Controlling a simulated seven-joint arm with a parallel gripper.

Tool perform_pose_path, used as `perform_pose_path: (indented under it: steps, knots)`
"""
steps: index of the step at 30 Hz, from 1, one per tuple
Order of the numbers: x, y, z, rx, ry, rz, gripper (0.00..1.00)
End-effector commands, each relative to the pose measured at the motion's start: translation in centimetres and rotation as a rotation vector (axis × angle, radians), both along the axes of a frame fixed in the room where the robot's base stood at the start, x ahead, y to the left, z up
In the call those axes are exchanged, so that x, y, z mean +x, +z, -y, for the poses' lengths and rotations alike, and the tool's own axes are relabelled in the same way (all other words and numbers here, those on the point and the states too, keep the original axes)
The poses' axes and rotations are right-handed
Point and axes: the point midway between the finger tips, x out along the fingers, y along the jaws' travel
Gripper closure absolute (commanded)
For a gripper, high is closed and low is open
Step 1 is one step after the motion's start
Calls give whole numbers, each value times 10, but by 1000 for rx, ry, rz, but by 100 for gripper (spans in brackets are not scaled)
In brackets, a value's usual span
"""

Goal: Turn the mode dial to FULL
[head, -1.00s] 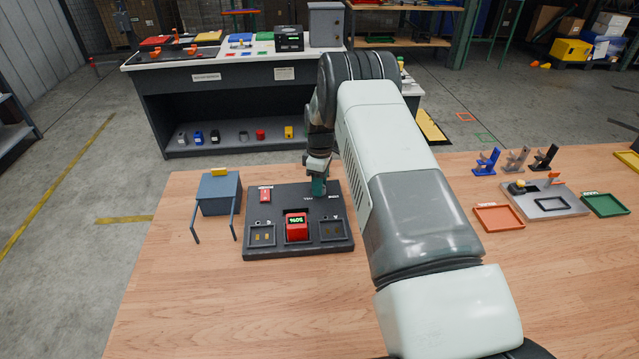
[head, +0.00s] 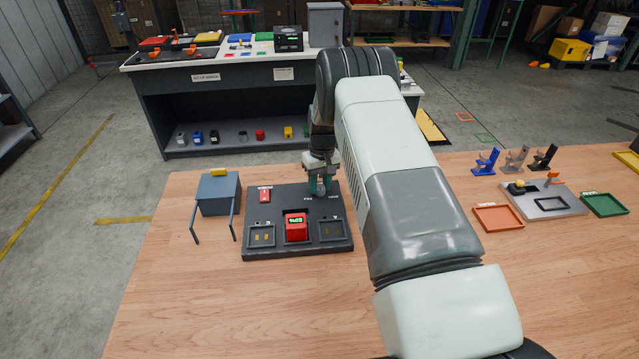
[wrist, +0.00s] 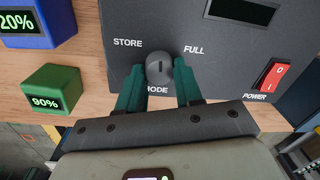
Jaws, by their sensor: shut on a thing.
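The mode dial (wrist: 159,68) is a round grey knob on a dark panel, with the word MODE below it in the wrist view. STORE is printed to its upper left and FULL to its upper right. A short dark mark on the knob runs nearly straight up in the picture, between the two words. My gripper (wrist: 159,80) has its green fingers shut on the dial, one on each side. In the head view my gripper (head: 320,187) is over the back right of the panel (head: 283,245) and hides the dial.
The panel has a red power switch (wrist: 275,76) and holds a red block (head: 296,228) with a lit display. A blue block (wrist: 38,22) and a green block (wrist: 50,90) are beside it. A blue-grey stand (head: 219,194) is at left; trays lie far right.

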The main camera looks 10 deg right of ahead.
Motion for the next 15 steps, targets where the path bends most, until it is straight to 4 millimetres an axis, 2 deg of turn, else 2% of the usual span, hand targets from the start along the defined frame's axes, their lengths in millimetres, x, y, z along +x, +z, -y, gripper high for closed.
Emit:
perform_pose_path:
  steps: [15]
  knots:
    - [0,0,1,0,-489,2,96]
